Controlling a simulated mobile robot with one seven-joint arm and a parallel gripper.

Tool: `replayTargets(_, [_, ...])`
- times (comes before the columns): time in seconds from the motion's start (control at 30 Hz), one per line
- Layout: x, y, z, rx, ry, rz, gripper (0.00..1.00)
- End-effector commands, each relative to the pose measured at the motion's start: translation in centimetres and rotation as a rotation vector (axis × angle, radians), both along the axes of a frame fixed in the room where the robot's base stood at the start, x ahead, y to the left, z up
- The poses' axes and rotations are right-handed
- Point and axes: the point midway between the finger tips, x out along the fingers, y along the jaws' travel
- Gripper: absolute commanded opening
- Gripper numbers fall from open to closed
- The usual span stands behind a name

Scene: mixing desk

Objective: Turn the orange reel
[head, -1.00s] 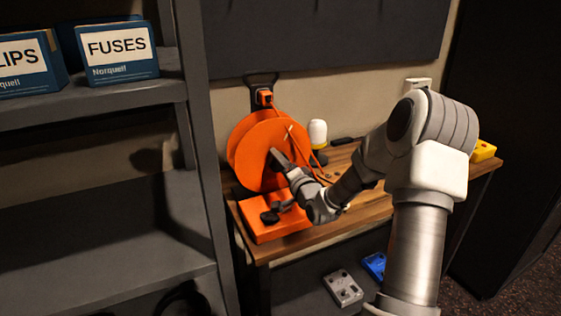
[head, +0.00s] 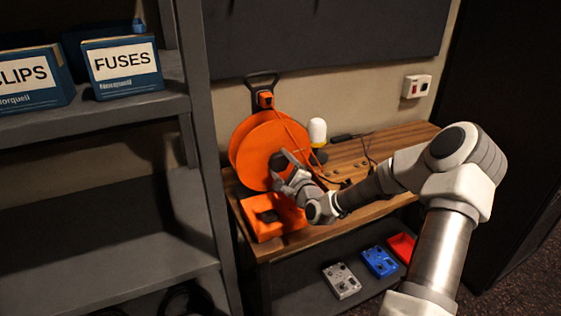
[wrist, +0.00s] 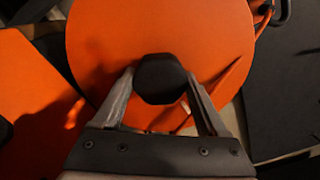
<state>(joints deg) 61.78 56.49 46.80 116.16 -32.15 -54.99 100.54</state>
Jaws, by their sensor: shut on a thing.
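The orange reel (head: 262,140) stands upright at the left end of the wooden desk, on an orange base (head: 270,214). In the wrist view the reel's round face (wrist: 160,35) fills the upper middle. A dark knob (wrist: 160,79) stands out from this face. My gripper (wrist: 160,88) is shut on the knob, with one finger on each side of it. In the head view my gripper (head: 282,164) is in front of the reel's face, and its fingers partly hide the knob.
Grey shelves with boxes labelled FUSES (head: 122,66) and CLIPS (head: 34,80) stand close on the left. A white lamp-like object (head: 317,131) stands behind the reel. Grey (head: 341,281) and blue (head: 379,262) pedals lie on the lower shelf.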

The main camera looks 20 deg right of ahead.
Motion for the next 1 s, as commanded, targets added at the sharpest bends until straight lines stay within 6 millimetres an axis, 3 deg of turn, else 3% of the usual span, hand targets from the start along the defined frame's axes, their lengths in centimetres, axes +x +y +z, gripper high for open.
replayTargets(0.6, [-0.07, -0.03, -0.21, 0.587, 0.020, -0.001, 0.00])
replayTargets(1.0, [-0.05, 0.04, -0.18, 0.865, 0.029, 0.000, 0.00])
